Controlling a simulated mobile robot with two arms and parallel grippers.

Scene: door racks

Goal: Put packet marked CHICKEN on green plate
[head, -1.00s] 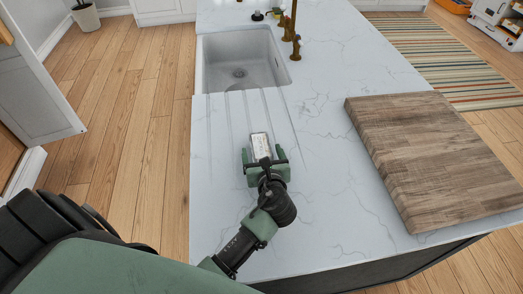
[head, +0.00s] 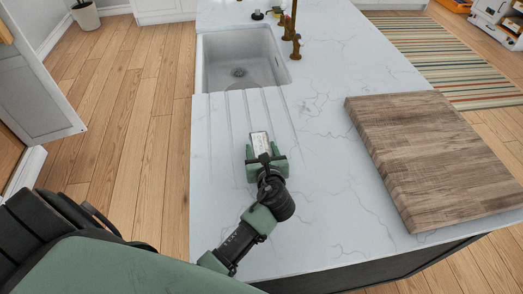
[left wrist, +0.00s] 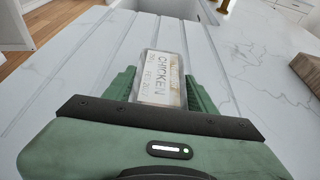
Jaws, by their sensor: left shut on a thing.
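The packet marked CHICKEN (left wrist: 158,80) is a small pale packet with dark lettering, seen in the left wrist view between the green fingers. It also shows in the head view (head: 260,142), over the grooved part of the white marble counter. My left gripper (head: 263,153) is shut on the packet, which sticks out beyond the fingertips. I cannot tell whether the packet touches the counter. No green plate shows in these views. My right gripper is not in view.
A sink (head: 243,60) is set into the counter (head: 330,170) beyond the gripper, with a brass faucet (head: 292,35) at its right. A thick wooden board (head: 430,150) lies at the right. The counter between gripper and board is clear.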

